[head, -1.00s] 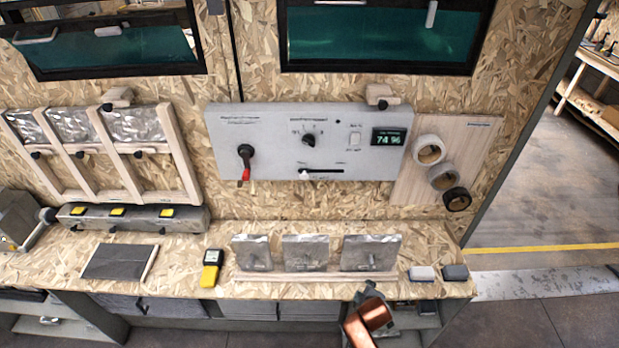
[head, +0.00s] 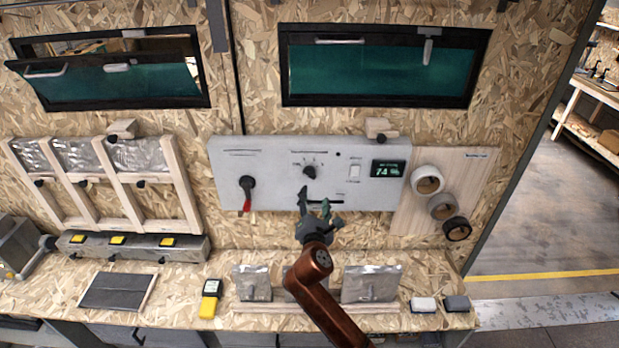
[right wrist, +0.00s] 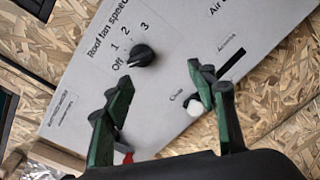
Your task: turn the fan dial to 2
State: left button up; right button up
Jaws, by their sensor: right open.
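The fan dial (head: 310,172) is a black round knob on the grey control panel (head: 270,190). In the right wrist view the dial (right wrist: 141,56) has the marks Off, 1, 2 and 3 around it, under "Roof fan speed". Its pointer seems to lie towards Off. My right gripper (head: 314,199) is in front of the panel, just below the dial. In the right wrist view its green fingers (right wrist: 160,80) are spread and empty, with the dial ahead between their directions and apart from them. My left gripper does not show.
A white slider knob (right wrist: 193,105) is close to one right finger in the wrist view. A red-handled switch (head: 247,193) is left of the dial. A display (head: 388,168) reading 74 % is to the right.

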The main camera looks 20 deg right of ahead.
aim_at(310, 176)
jog(key=shift+n+t, duration=0.4)
jog(key=shift+n, duration=0.3)
jog(key=w, duration=0.2)
jog(key=w+r, duration=0.1)
jog(key=w, duration=0.2)
jog(key=w+r+p, duration=0.1)
jog(key=w, duration=0.1)
jog(key=shift+w+d+r, duration=0.2)
jog(key=shift+r, duration=0.05)
jog(key=shift+w+d, duration=0.25)
jog(key=shift+w, duration=0.3)
jog(key=shift+c, duration=0.4)
jog(key=shift+f, duration=0.1)
jog(key=c, duration=1.1)
